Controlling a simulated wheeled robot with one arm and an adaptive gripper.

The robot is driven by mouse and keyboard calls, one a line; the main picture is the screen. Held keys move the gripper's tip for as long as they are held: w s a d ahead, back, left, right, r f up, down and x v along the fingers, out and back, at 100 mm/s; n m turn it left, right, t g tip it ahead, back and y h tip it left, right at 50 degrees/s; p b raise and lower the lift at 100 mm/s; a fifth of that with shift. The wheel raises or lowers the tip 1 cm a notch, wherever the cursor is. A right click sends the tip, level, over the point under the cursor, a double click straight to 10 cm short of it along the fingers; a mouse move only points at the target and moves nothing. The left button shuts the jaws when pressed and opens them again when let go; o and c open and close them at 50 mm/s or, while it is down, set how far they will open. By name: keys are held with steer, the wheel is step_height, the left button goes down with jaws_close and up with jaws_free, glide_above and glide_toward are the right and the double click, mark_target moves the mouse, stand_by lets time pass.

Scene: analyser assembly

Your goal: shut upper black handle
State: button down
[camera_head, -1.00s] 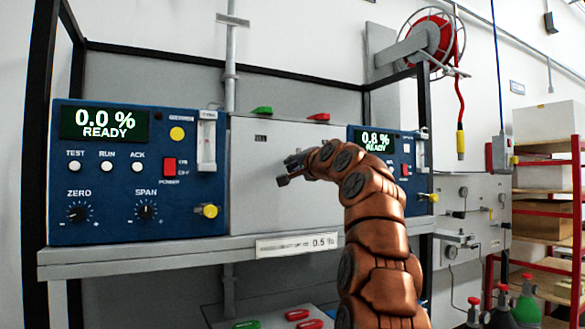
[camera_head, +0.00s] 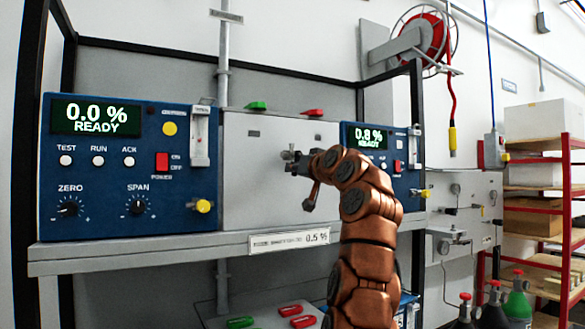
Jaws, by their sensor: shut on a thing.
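My gripper (camera_head: 298,165) is small and partly side-on, in front of the grey panel (camera_head: 262,190) between the two blue analysers. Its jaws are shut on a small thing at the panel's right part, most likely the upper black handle. The handle cannot be made out apart from the dark gripper parts, and its angle is hidden. My copper-coloured arm comes up from below and covers the panel's right edge.
The left analyser (camera_head: 125,170) reads 0.0 % and the right analyser (camera_head: 375,142) 0.8 %. A green lever (camera_head: 256,106) and a red lever (camera_head: 313,113) sit on the panel's top. A grey shelf (camera_head: 150,254) runs below; more red and green levers lie lower.

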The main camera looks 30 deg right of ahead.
steer(key=shift+d+n, duration=0.4)
steer(key=shift+n, duration=0.7)
steer(key=c, duration=1.1)
jaws_free()
steer(key=shift+s, duration=0.15)
steer(key=shift+s+a, duration=0.15)
steer(key=shift+s, duration=1.8)
steer(key=shift+s+a, duration=0.15)
steer(key=shift+s, duration=1.85)
steer(key=shift+s+a, duration=0.15)
steer(key=shift+s, duration=1.8)
